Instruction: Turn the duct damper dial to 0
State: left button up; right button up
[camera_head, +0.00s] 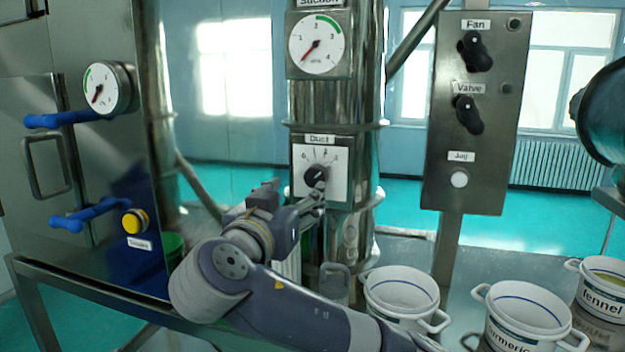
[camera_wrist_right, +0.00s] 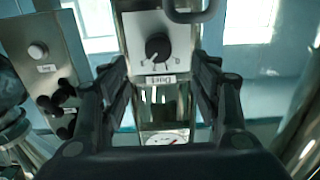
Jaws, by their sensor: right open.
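The duct damper dial (camera_head: 315,176) is a black knob on a white square plate under a "Duct" label, on the steel column. Its numbers are small. The white mark on the knob seems to point up and right, away from the leftmost number. In the right wrist view, the dial (camera_wrist_right: 158,47) appears upside down, ahead of the fingers and between them. My right gripper (camera_head: 302,200) is open, just below and left of the dial in the head view. My right gripper (camera_wrist_right: 160,85) shows both fingers apart with nothing between them. My left gripper is not in view.
A suction gauge (camera_head: 317,44) sits above the dial. A control panel (camera_head: 473,110) with Fan and Valve knobs stands to the right. White tubs (camera_head: 401,290) stand at lower right. A steel cabinet with blue handles (camera_head: 70,119) and a yellow button (camera_head: 134,221) is at left.

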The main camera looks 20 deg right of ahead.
aim_at(314, 180)
jog(key=p+x, duration=0.2)
jog(key=x, duration=0.6)
jog(key=shift+w+d, duration=0.15)
jog(key=shift+d, duration=0.2)
jog(key=shift+w+d, duration=0.15)
jog(key=shift+w, duration=0.15)
jog(key=shift+f, duration=0.1)
jog(key=shift+c, duration=1)
jog(key=c, duration=0.8)
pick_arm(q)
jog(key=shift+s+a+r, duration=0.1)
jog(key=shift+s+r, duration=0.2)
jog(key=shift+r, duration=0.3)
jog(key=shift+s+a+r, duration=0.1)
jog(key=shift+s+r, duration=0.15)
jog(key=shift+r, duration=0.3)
pick_arm(e)
jog(key=shift+c, duration=0.2)
